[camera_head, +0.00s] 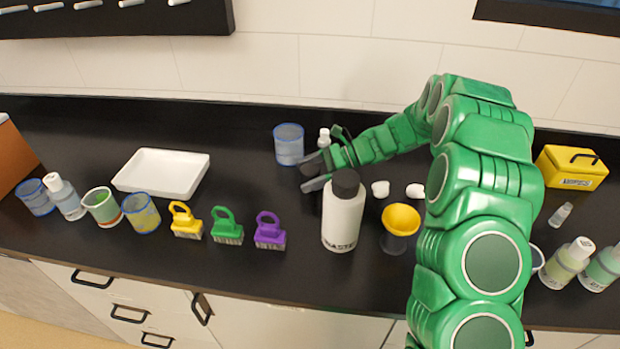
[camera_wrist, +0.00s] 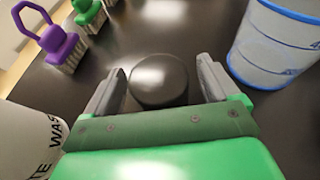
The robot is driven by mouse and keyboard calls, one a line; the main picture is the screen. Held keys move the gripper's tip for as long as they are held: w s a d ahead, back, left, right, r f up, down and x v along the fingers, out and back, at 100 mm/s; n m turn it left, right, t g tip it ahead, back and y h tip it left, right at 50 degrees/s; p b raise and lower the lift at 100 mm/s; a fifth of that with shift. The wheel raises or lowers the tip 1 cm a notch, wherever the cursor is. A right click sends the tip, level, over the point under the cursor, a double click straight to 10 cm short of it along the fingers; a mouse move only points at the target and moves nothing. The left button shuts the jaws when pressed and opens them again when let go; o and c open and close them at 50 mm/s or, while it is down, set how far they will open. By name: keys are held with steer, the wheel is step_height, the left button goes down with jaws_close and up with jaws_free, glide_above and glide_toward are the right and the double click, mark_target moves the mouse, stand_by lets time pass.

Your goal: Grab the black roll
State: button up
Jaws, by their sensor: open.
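The black roll (camera_wrist: 158,82) shows in the wrist view as a short, round, dark cylinder with a shiny top. It sits on the black bench between the two grey fingers of my gripper (camera_wrist: 162,75). The fingers are spread, with a visible gap at the right finger; the gap at the left is narrower. In the head view my gripper (camera_head: 308,175) is low over the bench, just left of the white waste bottle (camera_head: 342,215). The roll is hard to tell from the dark fingers and bench there.
The waste bottle stands close beside my gripper. A blue-rimmed beaker (camera_head: 289,145) stands behind it, also close in the wrist view (camera_wrist: 275,45). Purple (camera_head: 270,230), green (camera_head: 227,226) and yellow (camera_head: 185,220) brushes stand to the left. A white tray (camera_head: 162,187) lies farther left.

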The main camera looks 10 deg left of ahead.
steer(key=shift+x, duration=1)
steer(key=shift+c, duration=0.5)
steer(key=c, duration=1)
steer(key=shift+c, duration=0.2)
